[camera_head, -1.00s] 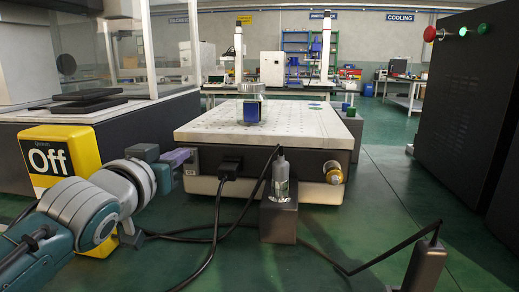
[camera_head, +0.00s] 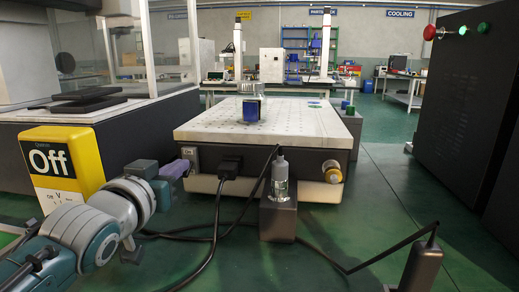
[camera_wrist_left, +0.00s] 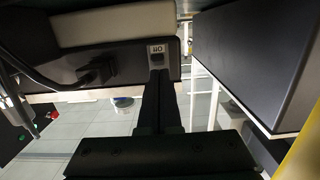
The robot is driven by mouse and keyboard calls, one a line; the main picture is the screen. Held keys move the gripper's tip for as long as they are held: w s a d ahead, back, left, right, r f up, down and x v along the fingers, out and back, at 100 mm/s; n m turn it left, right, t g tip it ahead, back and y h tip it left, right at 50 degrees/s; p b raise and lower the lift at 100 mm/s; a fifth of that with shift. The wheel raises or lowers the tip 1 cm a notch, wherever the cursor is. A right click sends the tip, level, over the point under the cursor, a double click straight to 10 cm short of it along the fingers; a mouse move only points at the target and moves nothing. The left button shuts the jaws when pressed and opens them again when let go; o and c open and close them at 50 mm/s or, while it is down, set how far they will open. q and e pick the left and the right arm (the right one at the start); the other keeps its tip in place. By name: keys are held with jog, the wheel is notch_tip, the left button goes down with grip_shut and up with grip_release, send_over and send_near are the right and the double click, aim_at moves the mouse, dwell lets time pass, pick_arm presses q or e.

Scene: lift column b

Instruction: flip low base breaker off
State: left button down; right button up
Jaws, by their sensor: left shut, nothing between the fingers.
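The low base breaker (camera_head: 188,152) is a small light switch plate with lettering on the dark front of the low base (camera_head: 300,158), at its left corner. It also shows in the left wrist view (camera_wrist_left: 157,49), upside down; I cannot read its state surely. My left gripper (camera_head: 178,169) is shut and empty, its purple tip just below the breaker in the head view. In the left wrist view its dark fingers (camera_wrist_left: 160,78) point at the breaker, their tips close under the label. I cannot tell whether they touch. My right gripper is not in view.
A yellow "Off" sign (camera_head: 60,150) stands left of my arm. A black plug (camera_head: 230,165) and cable come out of the base beside the breaker. A grey block (camera_head: 278,215) stands before the base. A dark cabinet (camera_head: 470,110) is at right. Green floor is open at right.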

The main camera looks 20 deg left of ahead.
pick_arm(q)
jog(key=p+v, duration=0.2)
jog(key=v, duration=0.8)
jog(key=shift+p, duration=0.4)
